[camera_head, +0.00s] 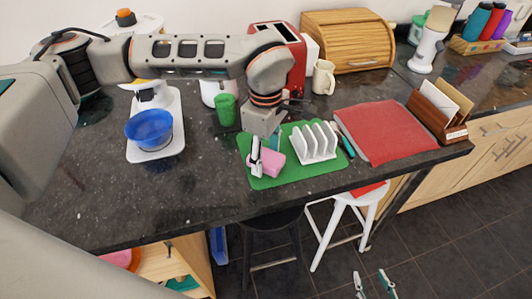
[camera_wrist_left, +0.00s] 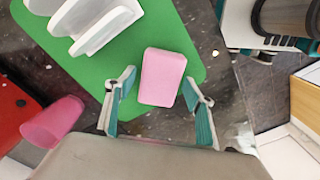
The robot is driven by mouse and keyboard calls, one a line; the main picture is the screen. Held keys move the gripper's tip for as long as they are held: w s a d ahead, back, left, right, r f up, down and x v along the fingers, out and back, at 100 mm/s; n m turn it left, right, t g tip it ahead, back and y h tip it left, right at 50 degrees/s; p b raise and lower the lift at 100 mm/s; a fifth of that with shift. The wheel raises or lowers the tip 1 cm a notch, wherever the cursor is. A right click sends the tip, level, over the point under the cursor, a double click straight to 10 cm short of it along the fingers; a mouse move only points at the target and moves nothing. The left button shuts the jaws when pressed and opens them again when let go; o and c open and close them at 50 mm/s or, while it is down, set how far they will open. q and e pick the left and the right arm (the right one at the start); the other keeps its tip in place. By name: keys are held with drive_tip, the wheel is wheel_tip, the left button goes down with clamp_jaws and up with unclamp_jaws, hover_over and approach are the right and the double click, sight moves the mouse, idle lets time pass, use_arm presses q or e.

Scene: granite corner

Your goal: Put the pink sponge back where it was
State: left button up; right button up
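The pink sponge (camera_head: 271,162) lies on the left part of the green mat (camera_head: 312,181), left of a white rack (camera_head: 314,143). In the left wrist view the sponge (camera_wrist_left: 162,77) sits between the fingers of my left gripper (camera_wrist_left: 160,92), with gaps on both sides. My left gripper (camera_head: 265,155) is open above the mat at the sponge. The rack also shows in the left wrist view (camera_wrist_left: 98,30). My right gripper (camera_head: 373,284) is open and empty, low over the floor at the bottom of the head view.
A green cup (camera_head: 225,109), a blue bowl (camera_head: 149,129) on a white scale, and a red toaster (camera_head: 286,45) stand left and behind. A red folded cloth or folder (camera_head: 386,131) and a wooden letter holder (camera_head: 440,108) lie right. A pink cup (camera_wrist_left: 52,122) shows in the wrist view.

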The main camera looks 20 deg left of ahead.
sight(266, 157)
use_arm(q)
drive_tip(key=shift+r, duration=0.1)
wheel_tip(266, 157, up, 12)
drive_tip(key=shift+b, duration=0.4)
idle(0.3)
idle(0.4)
